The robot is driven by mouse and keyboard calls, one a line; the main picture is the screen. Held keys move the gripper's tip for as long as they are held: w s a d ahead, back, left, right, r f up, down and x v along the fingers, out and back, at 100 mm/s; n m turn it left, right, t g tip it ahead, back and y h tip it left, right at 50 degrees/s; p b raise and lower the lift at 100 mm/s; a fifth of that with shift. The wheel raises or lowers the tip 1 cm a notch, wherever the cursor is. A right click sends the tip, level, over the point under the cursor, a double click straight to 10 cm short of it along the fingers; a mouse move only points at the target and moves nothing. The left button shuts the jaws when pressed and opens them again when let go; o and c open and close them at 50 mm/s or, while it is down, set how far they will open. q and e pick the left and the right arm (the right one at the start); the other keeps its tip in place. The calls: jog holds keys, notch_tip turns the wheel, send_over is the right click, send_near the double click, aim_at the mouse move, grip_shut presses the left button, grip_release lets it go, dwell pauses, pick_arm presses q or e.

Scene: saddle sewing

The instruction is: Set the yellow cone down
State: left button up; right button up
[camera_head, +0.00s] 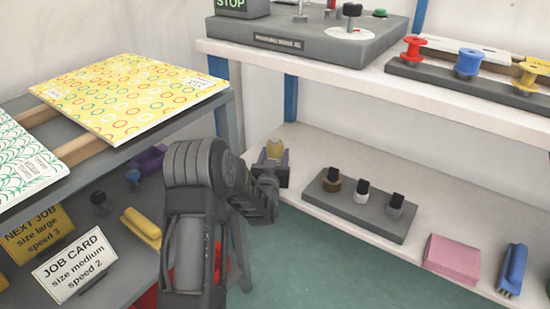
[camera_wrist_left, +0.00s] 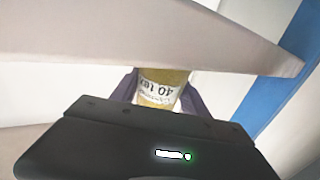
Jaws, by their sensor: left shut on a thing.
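The yellow cone (camera_head: 275,148) is upright at the left end of the lower white shelf, below the upper shelf. It also shows in the left wrist view (camera_wrist_left: 162,88), with a printed white label reading upside down. My left gripper (camera_head: 272,160) is shut on the cone, with its purple fingers on either side. The cone's base is hidden by the gripper, so I cannot tell whether it touches the shelf. My right gripper is not in view.
The lower shelf (camera_head: 330,150) holds a grey block (camera_head: 358,204) with several dark-topped pieces, pink cloths (camera_head: 452,258) and a blue brush (camera_head: 512,269). The upper shelf edge (camera_head: 370,88) is close above my gripper. A yellow patterned board (camera_head: 130,95) lies on the left rack.

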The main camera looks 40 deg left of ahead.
pick_arm(q)
jog(key=o, duration=1.6)
jog(key=shift+c, duration=0.2)
jog(key=shift+r, duration=0.1)
jog(key=shift+s+d, duration=0.1)
jog(key=shift+s, duration=0.1)
jog(key=p+v, duration=0.2)
jog(key=v, duration=0.5)
jog(key=shift+s+d, duration=0.15)
jog(key=shift+s, duration=0.1)
jog(key=shift+b+v, duration=0.55)
jog(key=shift+v, duration=1.45)
